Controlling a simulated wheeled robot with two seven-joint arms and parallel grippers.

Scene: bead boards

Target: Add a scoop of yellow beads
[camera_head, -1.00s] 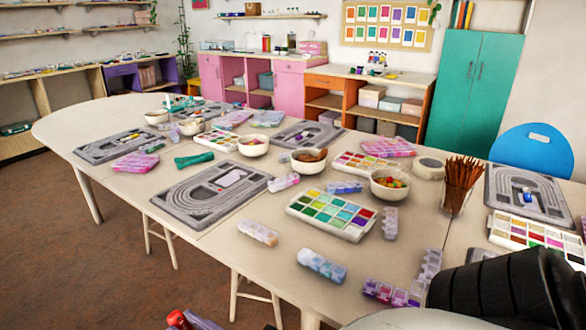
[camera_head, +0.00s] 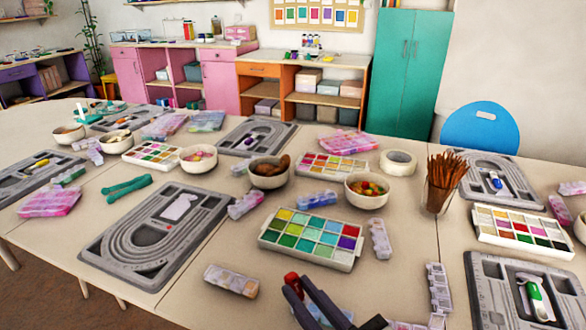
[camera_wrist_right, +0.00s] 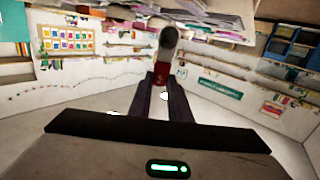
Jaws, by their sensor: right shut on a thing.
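My right gripper (camera_head: 298,286) is at the bottom middle of the head view, shut on a red-tipped tool. A white bead tray (camera_head: 353,255) with coloured compartments lies just beyond the gripper. Its yellow compartment (camera_head: 283,214) is at the far left corner. A grey bead board (camera_head: 125,270) with a pale card on it lies left of the tray. My left gripper is not in view.
A board with a green-handled scoop (camera_head: 535,300) is at right. Bare table shows left of the tray.

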